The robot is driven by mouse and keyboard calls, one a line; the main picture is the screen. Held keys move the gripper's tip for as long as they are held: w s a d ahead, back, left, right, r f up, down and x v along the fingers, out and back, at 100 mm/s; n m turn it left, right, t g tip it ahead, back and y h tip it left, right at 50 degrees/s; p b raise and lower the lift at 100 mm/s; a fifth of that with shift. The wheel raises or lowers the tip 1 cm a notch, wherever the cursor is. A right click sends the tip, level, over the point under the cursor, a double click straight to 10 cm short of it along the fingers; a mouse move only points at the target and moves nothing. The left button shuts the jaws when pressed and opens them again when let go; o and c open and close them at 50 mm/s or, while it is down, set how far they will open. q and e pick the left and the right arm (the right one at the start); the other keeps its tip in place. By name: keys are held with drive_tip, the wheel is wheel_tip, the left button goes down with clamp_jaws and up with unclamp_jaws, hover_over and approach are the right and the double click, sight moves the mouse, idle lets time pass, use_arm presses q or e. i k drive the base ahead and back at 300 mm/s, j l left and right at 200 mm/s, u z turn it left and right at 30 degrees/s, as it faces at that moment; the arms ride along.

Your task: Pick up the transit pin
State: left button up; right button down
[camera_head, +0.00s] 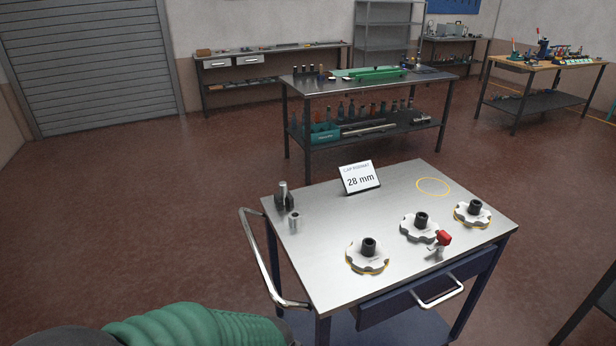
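A small red-headed piece with a silver metal part (441,241) is at the front right of the steel cart top (330,235). It is beside the middle white scalloped cap (417,229) and may be the transit pin; it is too small to be sure. Two more scalloped caps with black hubs stand on the cart, one at the front left (367,256) and one at the right (473,213). Neither of my grippers shows in the head view.
A sign reading 28 mm (360,178) stands at the cart's back. A dark-and-silver fitting (284,197) and a small metal cylinder (294,222) stand at its left. A yellow ring (433,187) marks bare surface. A curved handle (262,265) sticks out left.

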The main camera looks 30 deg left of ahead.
sight(282, 186)
drive_tip(key=u, duration=1.05)
